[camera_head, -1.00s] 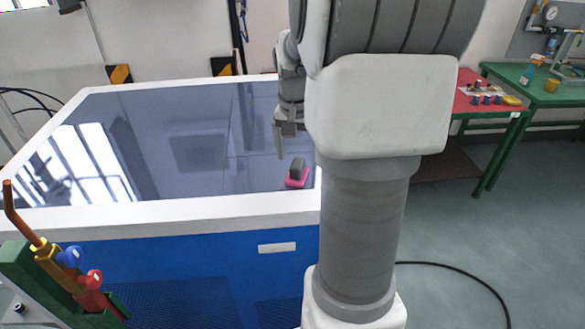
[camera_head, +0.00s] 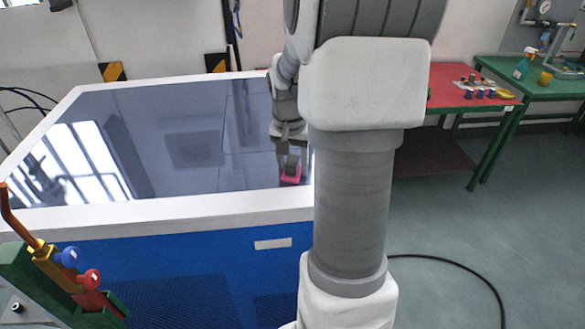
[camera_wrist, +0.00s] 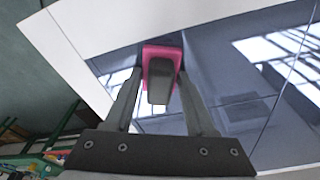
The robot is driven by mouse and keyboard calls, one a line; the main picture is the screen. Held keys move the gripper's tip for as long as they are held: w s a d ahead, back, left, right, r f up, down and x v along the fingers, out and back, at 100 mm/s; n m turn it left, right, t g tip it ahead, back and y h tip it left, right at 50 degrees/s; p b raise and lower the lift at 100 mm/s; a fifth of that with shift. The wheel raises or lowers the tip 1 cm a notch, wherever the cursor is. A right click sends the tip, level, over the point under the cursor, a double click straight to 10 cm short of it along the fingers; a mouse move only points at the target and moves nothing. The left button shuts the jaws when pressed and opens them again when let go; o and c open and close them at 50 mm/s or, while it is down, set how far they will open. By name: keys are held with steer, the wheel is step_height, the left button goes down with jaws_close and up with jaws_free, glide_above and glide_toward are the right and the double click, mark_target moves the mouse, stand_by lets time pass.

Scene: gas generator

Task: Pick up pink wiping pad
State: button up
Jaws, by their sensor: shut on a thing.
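The pink wiping pad (camera_head: 291,179) is at the right end of the glossy dark panel top. It has a pink base and a dark grey block handle, and the wrist view shows both, with the pink base (camera_wrist: 148,53) behind the handle. My gripper (camera_head: 290,163) is directly above the pad, pointing down. In the wrist view, the two fingers of my gripper (camera_wrist: 159,80) stand on either side of the grey handle and are shut on it. The pad appears to be at the panel surface; I cannot tell whether it is clear of it.
The white-rimmed blue bench (camera_head: 160,215) carries the reflective dark panel (camera_head: 160,130), otherwise clear. A red table (camera_head: 450,85) with small items and a green table (camera_head: 540,90) with a spray bottle stand at right. A green rack with valves (camera_head: 60,275) is at front left. A black cable crosses the floor.

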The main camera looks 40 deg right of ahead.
jaws_close()
steer(key=shift+r, duration=0.5)
steer(key=r, duration=0.2)
steer(key=d+r, duration=0.1)
steer(key=shift+s+d+r+b, duration=0.1)
steer(key=shift+s+r+b, duration=0.1)
steer(key=shift+r+b, duration=0.2)
steer(key=s+d+r, duration=0.3)
steer(key=d+r, duration=0.3)
steer(key=d, duration=0.4)
steer(key=shift+r+b, duration=0.15)
steer(key=shift+b, duration=0.2)
